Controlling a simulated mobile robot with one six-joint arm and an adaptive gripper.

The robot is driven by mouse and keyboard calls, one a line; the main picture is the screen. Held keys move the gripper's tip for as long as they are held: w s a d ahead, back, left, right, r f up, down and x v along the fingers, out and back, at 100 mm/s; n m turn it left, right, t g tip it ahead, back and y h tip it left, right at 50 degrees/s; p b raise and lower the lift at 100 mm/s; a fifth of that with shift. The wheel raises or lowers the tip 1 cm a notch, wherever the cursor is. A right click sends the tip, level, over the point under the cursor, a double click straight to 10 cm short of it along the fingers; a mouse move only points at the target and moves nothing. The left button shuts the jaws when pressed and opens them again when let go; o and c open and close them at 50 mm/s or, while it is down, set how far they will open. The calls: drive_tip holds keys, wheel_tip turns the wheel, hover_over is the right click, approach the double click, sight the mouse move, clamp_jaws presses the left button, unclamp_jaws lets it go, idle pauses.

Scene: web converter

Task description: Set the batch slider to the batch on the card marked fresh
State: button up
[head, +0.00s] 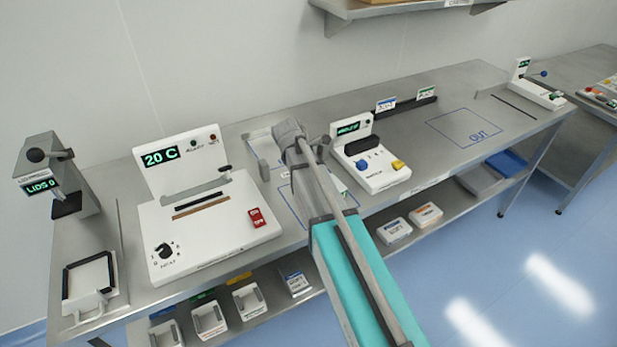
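Two small cards, one with a blue band (386,104) and one with a green band (426,93), stand upright in a long black holder (400,108) at the back of the bench. Their writing is too small to read, so I cannot tell which is marked fresh. A white unit (372,180) in front of them has a green-lit display (348,128), a blue knob (362,165) and a yellow part (398,164). I cannot tell for certain which control is the batch slider. My gripper (288,130) is over the bench, left of this unit; its fingers cannot be made out.
A large white machine (205,235) showing 20 C, with a dial and red switches, stands left. A grey LIDS unit (55,170) is far left. An outlined OUT area (465,127) is clear. A lever unit (535,92) stands far right.

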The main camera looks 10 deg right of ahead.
drive_tip(key=shift+f, duration=0.25)
idle(0.4)
drive_tip(key=shift+c, duration=0.2)
clamp_jaws()
